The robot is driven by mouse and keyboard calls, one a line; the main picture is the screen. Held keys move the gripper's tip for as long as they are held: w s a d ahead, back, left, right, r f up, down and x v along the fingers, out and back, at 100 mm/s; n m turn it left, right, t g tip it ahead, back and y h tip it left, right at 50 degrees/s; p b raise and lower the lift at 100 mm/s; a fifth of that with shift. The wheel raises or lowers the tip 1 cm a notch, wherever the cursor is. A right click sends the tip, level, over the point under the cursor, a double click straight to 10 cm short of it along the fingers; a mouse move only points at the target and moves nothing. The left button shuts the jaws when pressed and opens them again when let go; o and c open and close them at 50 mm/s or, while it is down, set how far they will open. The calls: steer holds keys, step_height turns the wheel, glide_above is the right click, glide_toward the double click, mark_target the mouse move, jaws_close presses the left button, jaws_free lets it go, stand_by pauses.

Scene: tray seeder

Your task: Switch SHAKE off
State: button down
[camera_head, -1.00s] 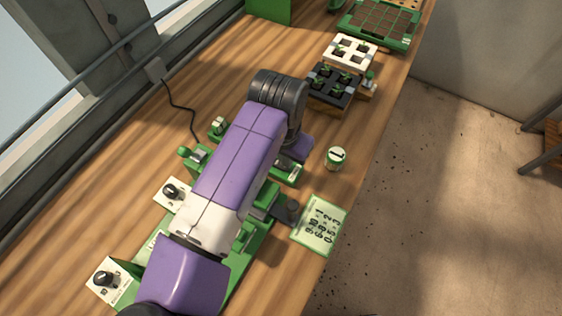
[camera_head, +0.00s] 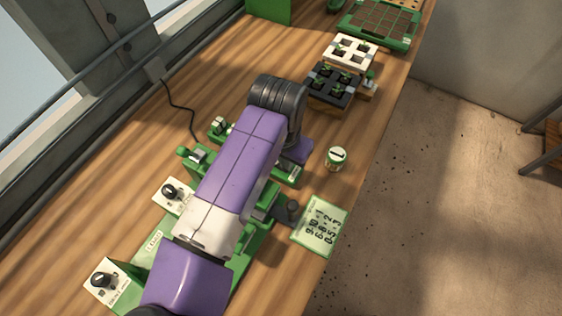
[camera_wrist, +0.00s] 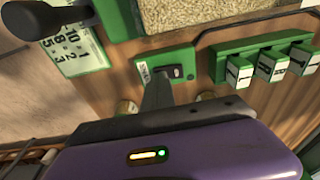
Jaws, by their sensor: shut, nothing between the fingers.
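In the wrist view a small green switch box (camera_wrist: 152,68) carries a white label, too small to read surely, and a dark rocker switch (camera_wrist: 175,72). My gripper (camera_wrist: 158,88) is shut and empty, its fingertips just beside the rocker, over the box's lower left. Whether they touch it I cannot tell. In the head view the green box (camera_head: 293,178) shows partly below my purple gripper body. My arm hides the fingertips and much of the green machine (camera_head: 258,240) there.
Several white-faced levers on a green block (camera_wrist: 225,67) stand right of the switch. A number card (camera_head: 319,226), a small round pot (camera_head: 336,157) and a black seedling tray (camera_head: 332,87) are nearby. Dials (camera_head: 172,192) stand left of my arm. The table's right edge is close.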

step_height(320, 180, up, 7)
steer(key=p, duration=0.6)
stand_by(0.7)
